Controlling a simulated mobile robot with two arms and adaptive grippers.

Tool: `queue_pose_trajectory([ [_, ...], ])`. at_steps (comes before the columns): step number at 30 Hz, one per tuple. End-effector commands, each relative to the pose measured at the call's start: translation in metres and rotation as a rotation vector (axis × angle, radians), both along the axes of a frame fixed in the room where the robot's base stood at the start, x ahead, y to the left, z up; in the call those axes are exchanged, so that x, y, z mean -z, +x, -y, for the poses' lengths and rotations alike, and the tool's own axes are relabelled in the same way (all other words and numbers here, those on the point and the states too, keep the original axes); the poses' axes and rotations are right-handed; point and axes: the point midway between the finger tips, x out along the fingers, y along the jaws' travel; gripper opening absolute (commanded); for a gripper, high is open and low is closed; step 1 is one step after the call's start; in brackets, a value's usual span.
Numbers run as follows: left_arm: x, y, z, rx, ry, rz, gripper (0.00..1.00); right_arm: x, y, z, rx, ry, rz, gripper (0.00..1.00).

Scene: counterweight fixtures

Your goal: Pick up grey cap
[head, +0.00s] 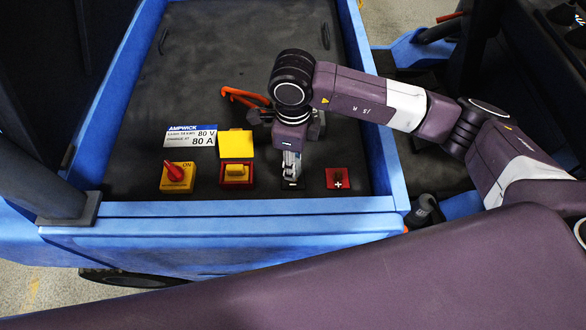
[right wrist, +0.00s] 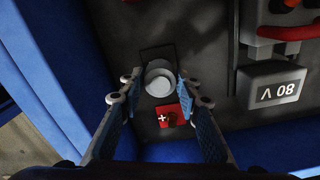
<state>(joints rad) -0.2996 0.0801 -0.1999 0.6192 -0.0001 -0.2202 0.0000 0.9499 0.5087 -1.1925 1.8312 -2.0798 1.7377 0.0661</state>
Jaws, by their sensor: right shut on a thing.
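The grey cap (right wrist: 160,78) shows in the right wrist view as a pale round piece over a dark square spot on the black panel. My right gripper (right wrist: 160,90) has one finger on each side of it and is shut on it. In the head view my right gripper (head: 291,168) points down at the black terminal marked minus (head: 291,185). The gripper mostly hides the cap there. I cannot tell whether the cap is clear of the panel. My left gripper is not in view.
A red plus terminal (head: 338,179) lies just right of the gripper. To the left are a yellow-and-red box (head: 236,173) with its yellow lid (head: 235,144) and a red rotary switch (head: 176,172). An orange-red handle (head: 243,97) lies behind. A blue rim (head: 250,208) borders the panel.

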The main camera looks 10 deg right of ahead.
Motion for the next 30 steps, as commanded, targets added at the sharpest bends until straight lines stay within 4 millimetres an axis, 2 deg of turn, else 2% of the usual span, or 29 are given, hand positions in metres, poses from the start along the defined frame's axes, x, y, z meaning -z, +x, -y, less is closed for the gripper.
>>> queue_pose_trajectory([
  [9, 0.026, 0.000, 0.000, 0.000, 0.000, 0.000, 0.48, -0.090, 0.002, 0.000, -0.002, 0.001, 0.009, 0.21],
  [15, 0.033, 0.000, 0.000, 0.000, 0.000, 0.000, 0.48, -0.136, 0.001, 0.000, -0.001, 0.000, 0.005, 0.21],
  [21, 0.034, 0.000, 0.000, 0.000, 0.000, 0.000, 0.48, -0.155, 0.000, 0.001, 0.000, -0.002, 0.001, 0.21],
  [30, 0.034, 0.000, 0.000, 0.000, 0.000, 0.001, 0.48, -0.160, 0.000, 0.001, 0.000, -0.001, 0.000, 0.21],
])
